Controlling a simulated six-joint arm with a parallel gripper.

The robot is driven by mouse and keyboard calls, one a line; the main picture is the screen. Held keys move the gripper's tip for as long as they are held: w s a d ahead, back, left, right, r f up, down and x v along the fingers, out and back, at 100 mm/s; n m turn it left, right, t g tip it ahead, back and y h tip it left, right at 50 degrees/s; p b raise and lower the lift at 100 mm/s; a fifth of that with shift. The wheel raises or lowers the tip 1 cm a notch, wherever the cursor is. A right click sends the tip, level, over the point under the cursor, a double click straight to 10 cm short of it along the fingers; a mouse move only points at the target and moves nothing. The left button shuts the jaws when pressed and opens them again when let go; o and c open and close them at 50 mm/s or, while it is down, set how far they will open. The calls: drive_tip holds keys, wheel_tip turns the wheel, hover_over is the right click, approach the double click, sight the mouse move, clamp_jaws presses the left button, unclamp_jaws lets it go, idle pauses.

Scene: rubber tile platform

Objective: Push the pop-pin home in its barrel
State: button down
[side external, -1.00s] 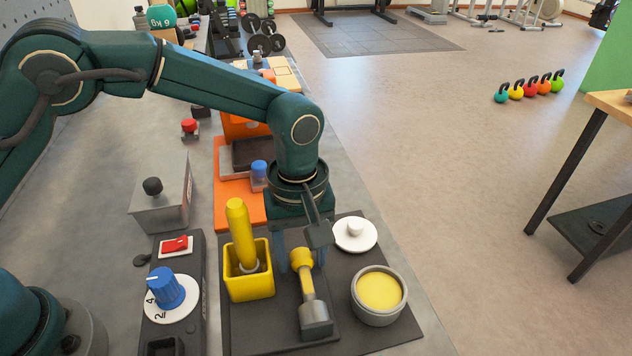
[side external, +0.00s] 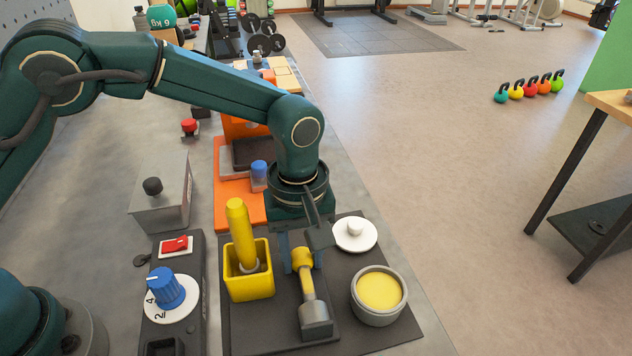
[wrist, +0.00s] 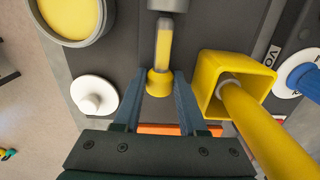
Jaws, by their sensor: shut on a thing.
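The pop-pin has a yellow flared knob (side external: 302,258) and a yellow shaft (wrist: 163,46). The shaft runs into a grey barrel (side external: 315,318) on the dark base plate. A length of shaft shows between the knob and the barrel. In the wrist view the barrel (wrist: 167,5) is cut off at the top edge. My gripper (wrist: 160,80) is shut on the pop-pin's knob, with one blue-grey finger on each side of it. In the side view the wrist partly covers the fingers.
A yellow square cup (side external: 248,285) with a yellow-handled tool (side external: 240,232) stands close to the left of my gripper. A white knobbed lid (side external: 355,235) and a grey pot of yellow stuff (side external: 379,292) are to the right. A blue dial (side external: 165,288) is further left.

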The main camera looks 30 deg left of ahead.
sight(306, 281)
drive_tip(key=shift+s+d, duration=1.25)
drive_tip(key=shift+s, duration=0.15)
idle(0.4)
drive_tip(key=shift+c, duration=1.9)
unclamp_jaws()
drive_tip(key=shift+r, duration=0.1)
drive_tip(key=shift+r, duration=2.5)
